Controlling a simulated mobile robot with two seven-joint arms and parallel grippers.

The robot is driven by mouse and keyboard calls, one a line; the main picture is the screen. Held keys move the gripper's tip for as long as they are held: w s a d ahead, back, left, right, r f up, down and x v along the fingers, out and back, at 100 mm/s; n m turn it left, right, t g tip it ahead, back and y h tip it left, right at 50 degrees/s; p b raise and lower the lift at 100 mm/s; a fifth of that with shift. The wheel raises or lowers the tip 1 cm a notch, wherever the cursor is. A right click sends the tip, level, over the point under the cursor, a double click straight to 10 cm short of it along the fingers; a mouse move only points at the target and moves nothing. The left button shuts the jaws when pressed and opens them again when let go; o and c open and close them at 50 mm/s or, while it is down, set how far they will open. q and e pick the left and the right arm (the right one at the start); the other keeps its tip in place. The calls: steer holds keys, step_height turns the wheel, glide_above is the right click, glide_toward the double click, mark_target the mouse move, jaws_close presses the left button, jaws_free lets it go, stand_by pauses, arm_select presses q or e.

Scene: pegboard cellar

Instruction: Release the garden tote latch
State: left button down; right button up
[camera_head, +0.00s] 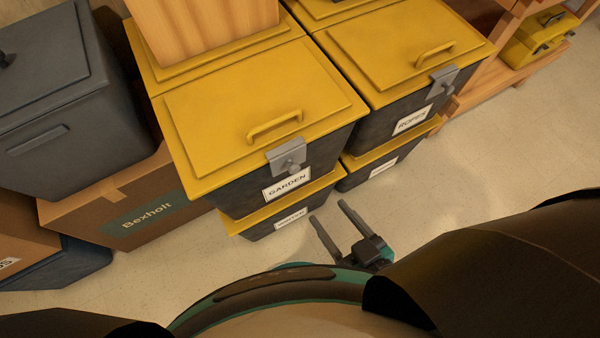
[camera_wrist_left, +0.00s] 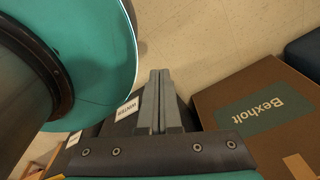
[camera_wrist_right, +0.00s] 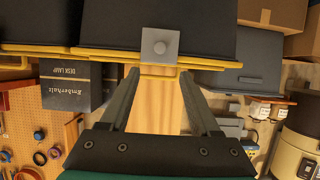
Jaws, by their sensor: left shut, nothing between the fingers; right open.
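The garden tote (camera_head: 262,110) is dark with a yellow lid and a white GARDEN label, and sits on another yellow-lidded tote. Its grey latch (camera_head: 287,158) is on the front edge, below the yellow lid handle (camera_head: 275,125). The latch lies flat against the front in the right wrist view (camera_wrist_right: 160,45). My right gripper (camera_head: 328,211) is open and empty, in front of the stack and apart from the latch. My left gripper (camera_wrist_left: 160,74) is shut and empty near the lower tote and a cardboard box; the head view does not show it.
The ropes tote (camera_head: 405,65) with its own latch (camera_head: 442,80) stands to the right. A Bexholt carton (camera_head: 130,205) and grey bin (camera_head: 45,110) are left. Floor (camera_head: 490,160) is clear at right.

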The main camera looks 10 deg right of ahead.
steer(key=b, duration=0.2)
glide_toward(296, 171)
steer(key=w, duration=0.2)
steer(key=x, duration=0.1)
steer(key=b+x, duration=0.1)
steer(key=x, duration=0.3)
steer(key=shift+s+a+f+b, duration=0.1)
steer(key=shift+a+f+b, duration=0.2)
steer(key=shift+b, duration=0.1)
steer(key=shift+w+a+f, duration=0.1)
steer(key=shift+w, duration=0.3)
arm_select(q)
steer(key=w+a+f, duration=0.2)
steer(key=w+f, duration=0.1)
steer(key=w, duration=0.2)
steer(key=shift+t, duration=0.4)
steer(key=shift+w, duration=0.1)
arm_select(e)
jaws_close()
